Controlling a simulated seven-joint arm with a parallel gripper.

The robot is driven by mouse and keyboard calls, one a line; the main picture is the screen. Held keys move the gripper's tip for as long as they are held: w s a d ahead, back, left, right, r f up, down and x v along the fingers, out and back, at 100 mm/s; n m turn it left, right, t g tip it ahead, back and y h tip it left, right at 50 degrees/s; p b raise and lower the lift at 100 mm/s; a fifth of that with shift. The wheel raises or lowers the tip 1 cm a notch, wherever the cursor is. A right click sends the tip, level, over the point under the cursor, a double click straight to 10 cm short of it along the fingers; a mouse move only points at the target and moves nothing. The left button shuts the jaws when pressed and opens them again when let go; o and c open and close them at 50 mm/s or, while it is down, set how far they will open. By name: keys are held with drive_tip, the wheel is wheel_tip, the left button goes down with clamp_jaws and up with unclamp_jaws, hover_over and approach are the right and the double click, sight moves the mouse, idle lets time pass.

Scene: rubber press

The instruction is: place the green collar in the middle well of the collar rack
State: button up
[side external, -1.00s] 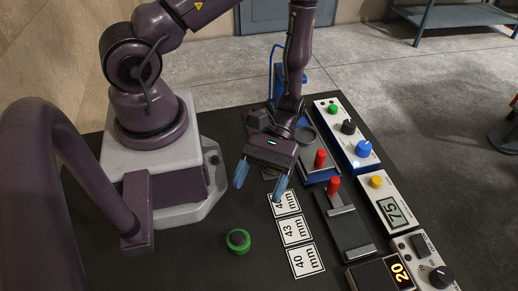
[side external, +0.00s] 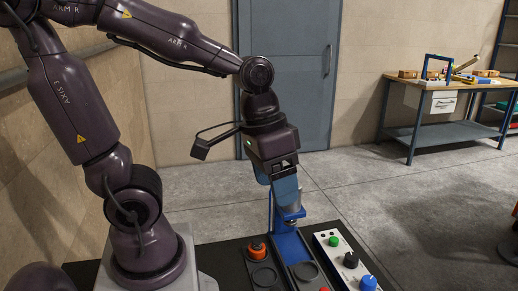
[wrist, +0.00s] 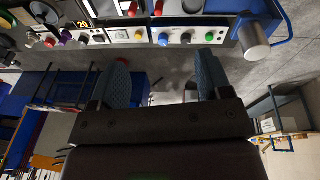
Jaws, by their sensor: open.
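The green collar is not visible in either current view. A dark plate with round wells, which looks like the collar rack (side external: 252,266), shows at the bottom of the side external view. An orange and black piece (side external: 257,247) sits at its far end; a ringed well in front of it looks empty. The plate's near part is cut off by the frame. My gripper (side external: 276,195) is raised to the right of the plate, in front of the blue press stand. In the wrist view my gripper (wrist: 163,60) has its blue fingers apart with nothing between them.
The blue press (side external: 289,245) stands beside the plate. A dark fixture with a ring (side external: 306,271) lies nearer. A control box (side external: 345,262) with green, black and blue knobs is at its right. A workbench (side external: 450,90) stands far back.

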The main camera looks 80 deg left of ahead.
drive_tip(key=shift+o, duration=0.2)
wheel_tip(320, 180, up, 5)
drive_tip(key=s+a+m+t+y, duration=0.1)
drive_tip(key=s+t, duration=0.1)
drive_tip(key=t, duration=0.1)
drive_tip(key=shift+a+r+t, duration=0.2)
drive_tip(key=shift+a+t, duration=0.1)
drive_tip(key=shift+s, duration=0.1)
drive_tip(key=s+d+f+m+g+y, duration=0.25)
drive_tip(key=d+f+m+g, duration=0.2)
drive_tip(key=d+f, duration=0.65)
drive_tip(key=s+d+f+m+g+y, duration=0.1)
drive_tip(key=s+d+f+m+g, duration=0.4)
drive_tip(key=d+f, duration=0.6)
drive_tip(key=shift+m+t, duration=0.55)
drive_tip(key=f, duration=0.2)
drive_tip(key=a+f, duration=0.1)
drive_tip(key=f, duration=0.1)
drive_tip(key=a+f, duration=0.1)
drive_tip(key=f, duration=0.1)
drive_tip(key=shift+w+a+f, duration=0.2)
drive_tip(key=shift+w+f, duration=0.1)
drive_tip(key=x, duration=0.4)
drive_tip(key=shift+s+a, duration=0.1)
drive_tip(key=shift+s, duration=0.2)
drive_tip(key=shift+s+a+f, duration=0.1)
drive_tip(key=shift+f, duration=0.45)
drive_tip(key=c, duration=1.2)
